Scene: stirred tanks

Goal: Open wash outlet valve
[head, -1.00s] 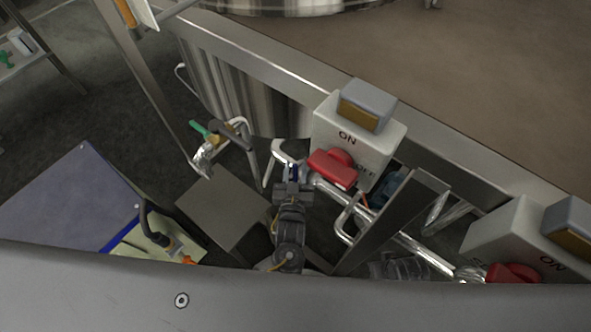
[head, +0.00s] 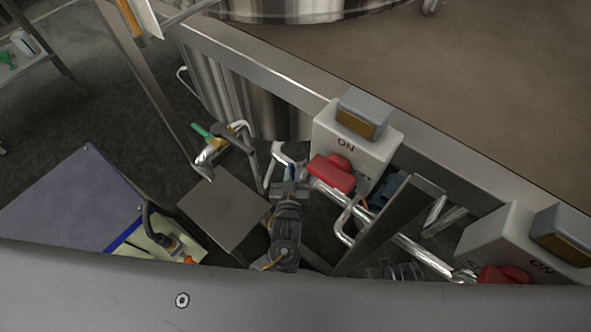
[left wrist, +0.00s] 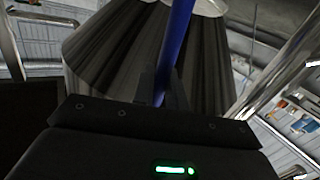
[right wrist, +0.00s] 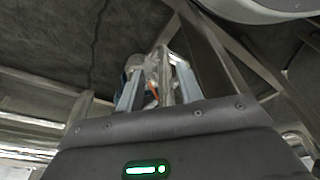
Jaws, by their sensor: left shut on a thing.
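The wash outlet valve's blue lever (left wrist: 181,35) runs between the fingers of my left gripper (left wrist: 162,90) in the left wrist view. My left gripper (head: 289,184) is shut on it, and only a little blue shows past the fingertips in the head view. The valve body is mostly hidden by my gripper and arm. In the right wrist view the fingers of my right gripper (right wrist: 158,88) stand apart, with pipework and an orange detail beyond them. I cannot make out my right gripper in the head view.
A grey switch box (head: 357,147) with a red knob (head: 331,173) stands right beside my left gripper. A second box (head: 500,240) is at the lower right. A green-handled valve (head: 202,131) is to the left. A metal upright (head: 390,225) and pipes crowd the right side.

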